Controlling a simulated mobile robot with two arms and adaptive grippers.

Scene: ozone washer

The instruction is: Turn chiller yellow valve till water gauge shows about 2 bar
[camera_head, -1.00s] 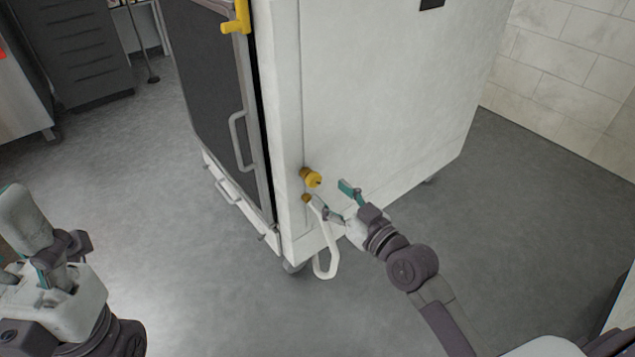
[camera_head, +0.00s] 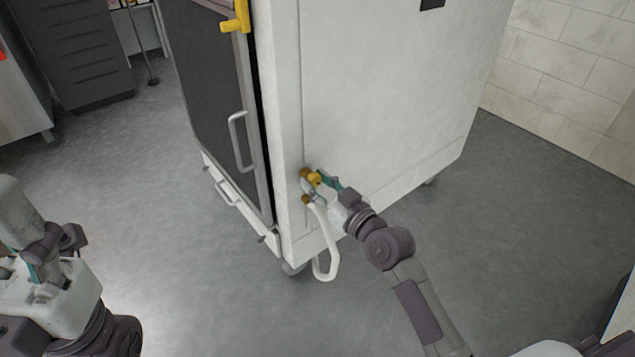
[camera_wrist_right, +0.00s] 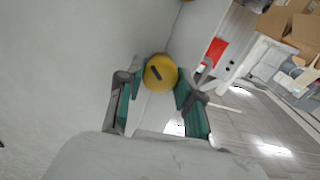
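The yellow valve (camera_head: 314,178) is a round knob low on the side of the white chiller (camera_head: 380,90), near its front corner. In the right wrist view the valve (camera_wrist_right: 160,73) shows a dark slot on its face. My right gripper (camera_head: 319,185) is at the valve, its teal-padded fingers apart on either side of it. In the right wrist view the gripper (camera_wrist_right: 157,95) has visible space beside the knob; contact is unclear. My left gripper (camera_head: 35,265) is at the lower left, away from the chiller, partly cut off. No readable water gauge shows.
A white hose (camera_head: 326,255) loops down from a brass fitting (camera_head: 307,199) just below the valve. A yellow handle (camera_head: 236,21) and a grey door handle (camera_head: 238,140) are on the chiller's front. The floor right of the chiller is clear.

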